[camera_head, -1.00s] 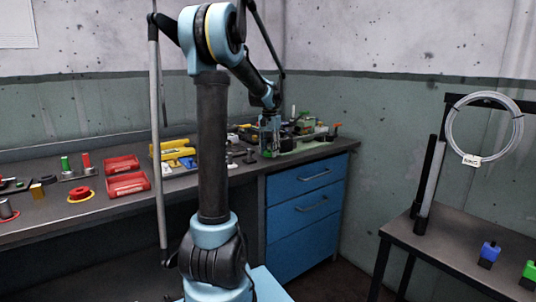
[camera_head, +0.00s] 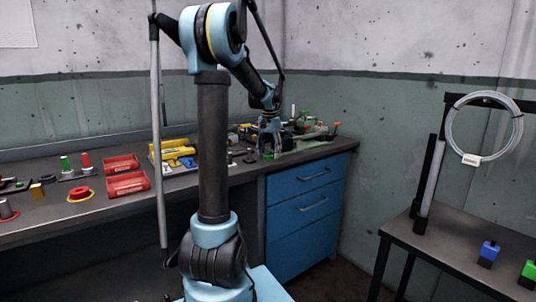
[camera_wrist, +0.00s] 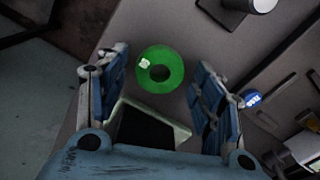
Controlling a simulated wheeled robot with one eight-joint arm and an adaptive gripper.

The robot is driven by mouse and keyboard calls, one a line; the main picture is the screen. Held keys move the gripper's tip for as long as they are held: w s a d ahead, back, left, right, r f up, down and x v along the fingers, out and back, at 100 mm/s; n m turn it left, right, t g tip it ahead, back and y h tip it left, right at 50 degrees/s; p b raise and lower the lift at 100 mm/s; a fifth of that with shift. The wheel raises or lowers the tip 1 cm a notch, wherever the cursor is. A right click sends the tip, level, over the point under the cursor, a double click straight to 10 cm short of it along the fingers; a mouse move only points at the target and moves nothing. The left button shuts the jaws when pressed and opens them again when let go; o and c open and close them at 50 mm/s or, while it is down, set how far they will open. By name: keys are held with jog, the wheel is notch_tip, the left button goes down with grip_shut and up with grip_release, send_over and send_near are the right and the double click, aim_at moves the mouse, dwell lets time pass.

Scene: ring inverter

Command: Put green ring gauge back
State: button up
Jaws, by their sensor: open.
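The green ring gauge (camera_wrist: 174,57) is a flat bright green ring with a dark centre hole and a small pale mark. In the wrist view it lies between the spread fingers of my gripper (camera_wrist: 158,82), with a visible gap on both sides. My gripper is open. In the head view my gripper (camera_head: 269,141) points down over the right end of the workbench (camera_head: 240,174). A bit of green (camera_head: 268,155) shows at its fingertips. The exact height of the fingers above the ring is hard to tell.
A pale-rimmed dark box-like part (camera_wrist: 183,132) sits by the ring, between the finger bases. Several tools and a green fixture (camera_head: 318,136) crowd the bench beyond. Red trays (camera_head: 127,183) and a red ring (camera_head: 79,193) lie to the left. The bench edge is close.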

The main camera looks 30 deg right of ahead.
notch_tip(320, 180, up, 12)
jog(key=shift+f, duration=0.15)
dwell(0.3)
dwell(0.4)
